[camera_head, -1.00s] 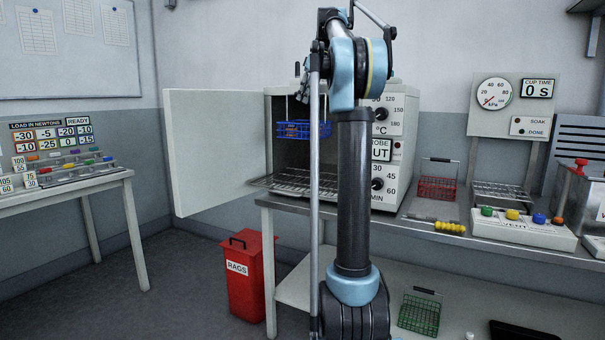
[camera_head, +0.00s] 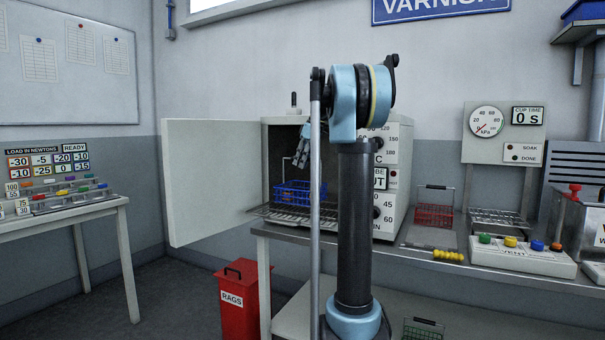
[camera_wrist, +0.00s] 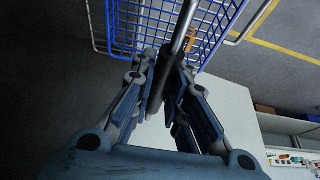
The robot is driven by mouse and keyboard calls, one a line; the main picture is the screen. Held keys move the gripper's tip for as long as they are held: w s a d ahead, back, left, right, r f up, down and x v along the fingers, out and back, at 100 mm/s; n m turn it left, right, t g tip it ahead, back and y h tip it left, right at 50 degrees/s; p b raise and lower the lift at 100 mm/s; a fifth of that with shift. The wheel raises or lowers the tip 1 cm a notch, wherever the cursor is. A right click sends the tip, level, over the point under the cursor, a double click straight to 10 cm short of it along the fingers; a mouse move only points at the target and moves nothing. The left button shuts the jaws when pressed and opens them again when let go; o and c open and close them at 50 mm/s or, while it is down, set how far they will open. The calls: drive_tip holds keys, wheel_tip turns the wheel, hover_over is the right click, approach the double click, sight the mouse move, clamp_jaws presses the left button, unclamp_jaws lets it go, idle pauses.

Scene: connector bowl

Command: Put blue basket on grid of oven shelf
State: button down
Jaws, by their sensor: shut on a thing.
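The blue wire basket (camera_head: 292,194) is in the oven's open front, low over the grid of the oven shelf (camera_head: 272,210), which sticks out of the opening. Whether its base touches the grid I cannot tell. My gripper (camera_head: 303,152) is above the basket, partly hidden by my own arm. A small orange-brown thing shows at the basket.
The white oven door (camera_head: 210,185) stands wide open on the left. The oven's dial panel (camera_head: 385,215) is on the right, partly behind my arm. A red basket (camera_head: 433,214) stands farther right on the bench. A red rags bin (camera_head: 243,305) is on the floor below.

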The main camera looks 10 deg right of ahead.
drive_tip(key=shift+f, duration=1.9)
drive_tip(key=c, duration=1.6)
unclamp_jaws()
drive_tip(key=v, duration=1.2)
drive_tip(key=shift+s, duration=0.1)
drive_tip(key=s+a+f+m+h, duration=0.1)
drive_tip(key=s+f+m, duration=0.2)
drive_tip(key=s+f, duration=1.1)
drive_tip(key=s+a+f+m+h, duration=0.1)
drive_tip(key=s+f+m, duration=0.3)
drive_tip(key=s+f, duration=1)
drive_tip(key=s+a+f+m+h, duration=0.1)
drive_tip(key=s+f+m, duration=0.2)
drive_tip(key=s+f, duration=1.1)
wheel_tip(320, 180, down, 2)
drive_tip(key=shift+s+a+f+m+h, duration=0.1)
drive_tip(key=shift+m+h, duration=0.2)
